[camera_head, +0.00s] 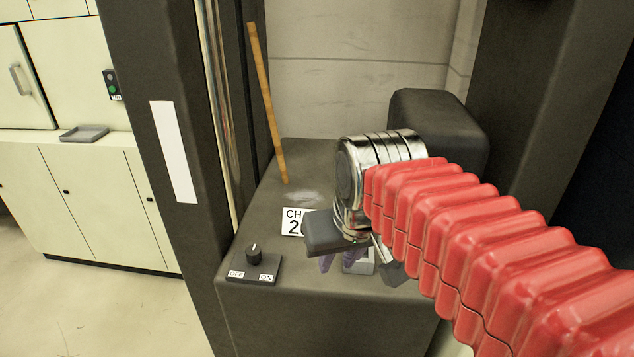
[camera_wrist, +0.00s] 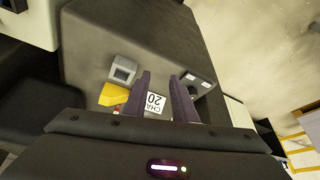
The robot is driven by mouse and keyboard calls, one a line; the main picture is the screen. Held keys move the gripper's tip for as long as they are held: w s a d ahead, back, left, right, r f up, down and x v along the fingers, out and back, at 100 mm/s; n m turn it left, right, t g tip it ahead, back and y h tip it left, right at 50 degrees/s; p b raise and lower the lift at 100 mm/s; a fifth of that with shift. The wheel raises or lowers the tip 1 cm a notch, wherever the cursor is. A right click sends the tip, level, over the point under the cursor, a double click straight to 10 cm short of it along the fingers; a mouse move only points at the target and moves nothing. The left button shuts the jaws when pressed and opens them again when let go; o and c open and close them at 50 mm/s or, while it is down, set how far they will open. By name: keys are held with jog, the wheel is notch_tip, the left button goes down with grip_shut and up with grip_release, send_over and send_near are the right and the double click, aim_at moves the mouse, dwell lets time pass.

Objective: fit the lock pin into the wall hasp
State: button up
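My gripper (camera_head: 338,261) hangs over the front of the dark machine bed. In the wrist view, my gripper (camera_wrist: 160,77) has its two purple fingers apart with nothing between them but the bed and its label behind. A small grey square block with a dark recess (camera_wrist: 122,70) lies left of the fingers; it partly shows in the head view (camera_head: 358,266). A yellow piece (camera_wrist: 119,95) with a bit of red below it lies left of the left finger, partly covered by my gripper body. I cannot tell which piece is the lock pin or the wall hasp.
A white label reading 20 (camera_head: 293,222) and an OFF/ON knob panel (camera_head: 254,265) are on the bed. A wooden stick (camera_head: 267,105) stands behind. A dark post (camera_head: 150,80) rises at left, a dark rounded block (camera_head: 440,115) at right. Pale cabinets (camera_head: 90,200) stand far left.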

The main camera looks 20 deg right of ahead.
jog(key=s+a+f, duration=0.1)
jog(key=s+f, duration=0.4)
jog(key=shift+s+a+f+n+t, duration=0.2)
jog(key=shift+s+a+n+t, duration=0.1)
jog(key=shift+s+n+t, duration=0.1)
jog(key=shift+o, duration=0.8)
jog(key=shift+s, duration=0.1)
